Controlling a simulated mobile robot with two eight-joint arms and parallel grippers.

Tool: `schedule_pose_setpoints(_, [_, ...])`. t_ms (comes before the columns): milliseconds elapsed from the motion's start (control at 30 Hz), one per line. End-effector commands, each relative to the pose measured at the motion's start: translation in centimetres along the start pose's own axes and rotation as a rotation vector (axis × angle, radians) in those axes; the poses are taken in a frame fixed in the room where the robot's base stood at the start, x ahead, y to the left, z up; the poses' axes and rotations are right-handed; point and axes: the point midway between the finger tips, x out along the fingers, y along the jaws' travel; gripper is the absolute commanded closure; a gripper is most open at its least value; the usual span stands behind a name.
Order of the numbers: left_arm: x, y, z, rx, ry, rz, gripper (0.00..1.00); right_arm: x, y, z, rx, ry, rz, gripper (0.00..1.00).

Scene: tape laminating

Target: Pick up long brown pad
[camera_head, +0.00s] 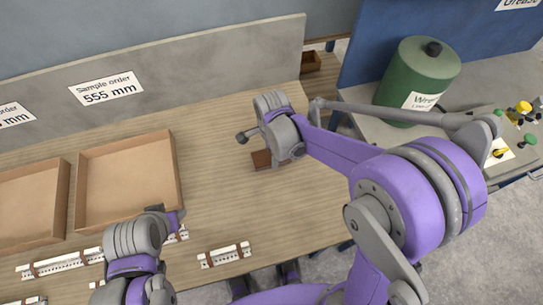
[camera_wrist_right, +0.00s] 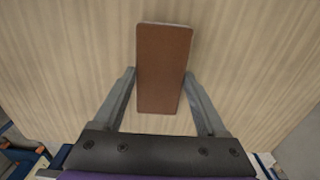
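The long brown pad (camera_wrist_right: 163,70) lies between the two fingers of my right gripper (camera_wrist_right: 160,73) in the right wrist view. The fingertips come up close along its two long sides. I see no clear gap, and whether they press on it cannot be told. In the head view the brown pad (camera_head: 261,159) shows partly from under the right gripper (camera_head: 277,163), on the wooden table. The pad seems to lie flat on the tabletop. My left gripper (camera_head: 178,218) is low at the left centre, near a white strip; its fingers are mostly hidden.
Two shallow brown trays (camera_head: 127,187) stand on the left of the table (camera_head: 225,185). White strips with brown parts (camera_head: 224,254) lie along the front edge. A grey backboard (camera_head: 200,65) closes the rear. A green cylinder (camera_head: 416,82) stands on the right bench.

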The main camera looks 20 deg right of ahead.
Motion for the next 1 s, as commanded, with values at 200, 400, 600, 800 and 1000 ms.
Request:
schedule_pose_setpoints(200, [0.0,0.0,0.0,0.000,0.000,0.000,0.50,0.0,0.0,0.0,0.000,0.000,0.000,0.81])
schedule_pose_setpoints(400, [0.0,0.0,0.0,0.000,0.000,0.000,0.50,-0.1,0.0,0.0,0.000,0.000,0.000,0.81])
schedule_pose_setpoints(600, [-0.2,0.0,-0.2,0.000,0.001,0.000,0.50,-2.2,0.0,0.0,0.000,0.000,0.000,0.81])
schedule_pose_setpoints(800, [-0.6,0.0,-0.5,0.000,0.004,0.000,0.50,-6.3,0.0,0.0,0.000,0.000,0.000,0.81])
schedule_pose_setpoints(1000, [-0.8,0.0,-0.7,0.000,0.005,0.000,0.50,-9.3,0.0,0.0,0.000,0.000,0.000,0.81])
